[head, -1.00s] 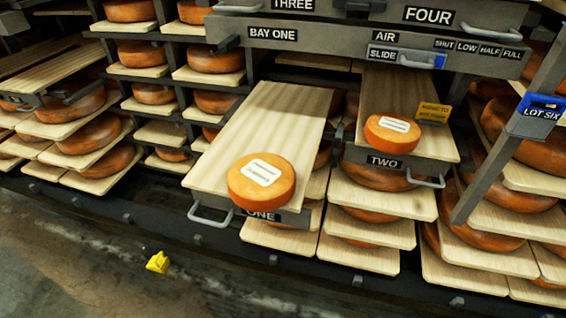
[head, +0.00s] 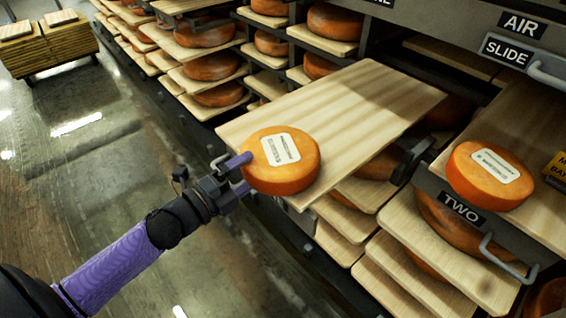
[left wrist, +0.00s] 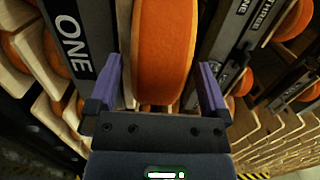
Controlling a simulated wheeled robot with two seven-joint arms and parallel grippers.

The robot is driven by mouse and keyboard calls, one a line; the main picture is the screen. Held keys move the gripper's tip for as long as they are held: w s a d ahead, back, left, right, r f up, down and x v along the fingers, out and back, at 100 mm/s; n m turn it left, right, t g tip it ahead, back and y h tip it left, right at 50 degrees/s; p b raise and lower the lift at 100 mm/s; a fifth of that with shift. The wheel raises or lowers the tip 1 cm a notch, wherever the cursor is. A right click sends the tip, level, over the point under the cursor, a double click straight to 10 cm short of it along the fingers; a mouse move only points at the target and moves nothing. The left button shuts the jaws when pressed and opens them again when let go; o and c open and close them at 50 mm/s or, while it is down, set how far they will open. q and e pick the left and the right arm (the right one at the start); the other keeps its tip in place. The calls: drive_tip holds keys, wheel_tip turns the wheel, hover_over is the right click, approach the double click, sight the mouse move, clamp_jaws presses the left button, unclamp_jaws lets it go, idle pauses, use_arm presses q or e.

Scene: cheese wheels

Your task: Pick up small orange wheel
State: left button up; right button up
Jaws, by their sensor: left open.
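An orange cheese wheel with a white label (head: 280,178) lies flat at the near end of the pulled-out board (head: 340,105) of bay one. A similar labelled orange wheel (head: 482,190) sits on the board marked TWO, to the right. My left gripper (head: 240,174) is at the near left edge of the bay-one wheel, its purple fingers open. In the left wrist view the gripper (left wrist: 160,82) has one finger on each side of the wheel's rim (left wrist: 163,45), with small gaps showing. My right gripper is not in view.
Racks with several more wheels (head: 210,66) on boards stand behind. Metal handles (head: 505,258) stick out below the boards. A stack of boards on a cart (head: 48,45) stands at the far left. The floor on the left is clear.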

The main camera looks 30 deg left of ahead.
use_arm(q)
drive_tip(key=shift+x, duration=0.85)
drive_tip(key=shift+r, duration=0.1)
clamp_jaws()
